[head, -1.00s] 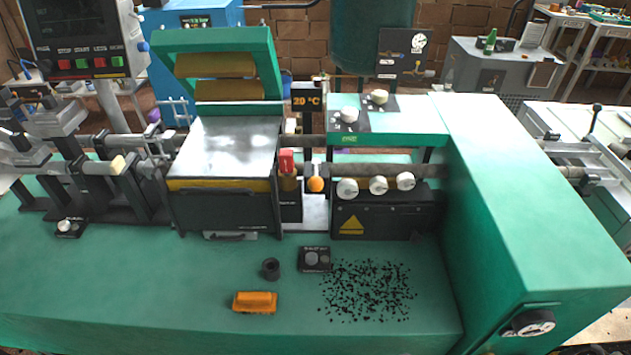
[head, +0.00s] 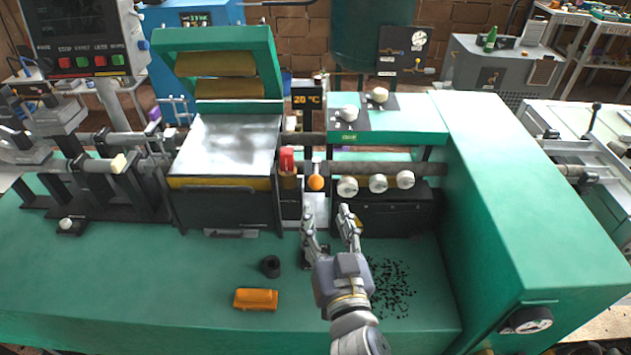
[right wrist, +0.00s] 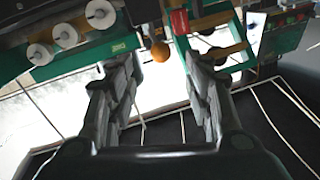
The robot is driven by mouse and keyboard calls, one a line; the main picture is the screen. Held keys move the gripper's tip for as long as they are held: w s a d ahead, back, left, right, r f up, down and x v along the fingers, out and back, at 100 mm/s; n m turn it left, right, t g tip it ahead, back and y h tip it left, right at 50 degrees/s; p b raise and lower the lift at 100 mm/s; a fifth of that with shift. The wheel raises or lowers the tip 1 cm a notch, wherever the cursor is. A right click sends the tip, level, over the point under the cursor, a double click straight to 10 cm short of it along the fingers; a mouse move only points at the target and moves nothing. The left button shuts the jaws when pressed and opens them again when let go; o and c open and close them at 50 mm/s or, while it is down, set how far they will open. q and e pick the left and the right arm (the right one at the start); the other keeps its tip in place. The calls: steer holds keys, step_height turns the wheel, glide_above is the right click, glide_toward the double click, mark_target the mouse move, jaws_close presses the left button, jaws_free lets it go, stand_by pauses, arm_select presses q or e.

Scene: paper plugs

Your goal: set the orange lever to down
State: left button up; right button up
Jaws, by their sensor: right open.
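The orange lever shows as a round orange knob (head: 316,182) on the front of the machine, just right of a red block, with a pale stem above it. It also shows in the right wrist view as an orange ball (right wrist: 160,51), beyond my fingertips and between them. My right gripper (head: 332,213) is open and empty, a little below and in front of the knob, apart from it. In the right wrist view its two fingers (right wrist: 163,75) are spread wide. My left gripper is in no frame.
A red block (head: 287,160) stands close left of the knob, and several white dials (head: 377,184) sit close right. A grey bar runs above. An orange block (head: 256,299) and a black ring (head: 271,266) lie on the green bench. Black bits are scattered beside my right arm.

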mark_target(317, 188)
steer(key=w+p, duration=0.1)
steer(key=w, duration=0.2)
steer(key=w+a+p, duration=0.1)
steer(key=w, duration=0.5)
steer(key=shift+a+r+p, duration=0.1)
steer(key=shift+a+p, duration=0.15)
steer(key=shift+p, duration=0.15)
steer(key=shift+w+a, duration=0.15)
steer(key=shift+w, duration=0.7)
jaws_close()
